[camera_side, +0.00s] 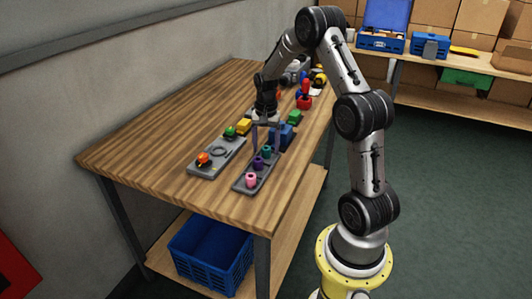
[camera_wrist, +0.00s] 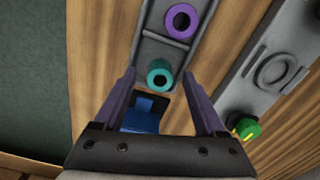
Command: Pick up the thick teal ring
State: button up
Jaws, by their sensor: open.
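The thick teal ring (camera_wrist: 160,75) stands in the grey tray (camera_wrist: 152,46) in the wrist view, between and just beyond my fingertips. It also shows small in the side view (camera_side: 267,152). My gripper (camera_wrist: 156,76) is open and empty, with one purple-grey finger to each side of the ring's place in the picture. In the side view my gripper (camera_side: 265,138) points down over the tray. Whether the fingers are level with the ring or above it, I cannot tell.
A purple ring (camera_wrist: 182,20) is in the same tray, with a pink ring (camera_side: 251,179) at its near end. A blue block (camera_wrist: 142,115) lies close to the teal ring. A second grey tray (camera_wrist: 262,72) and a green part (camera_wrist: 246,128) are to the right.

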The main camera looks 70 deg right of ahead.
grip_shut()
dwell(0.3)
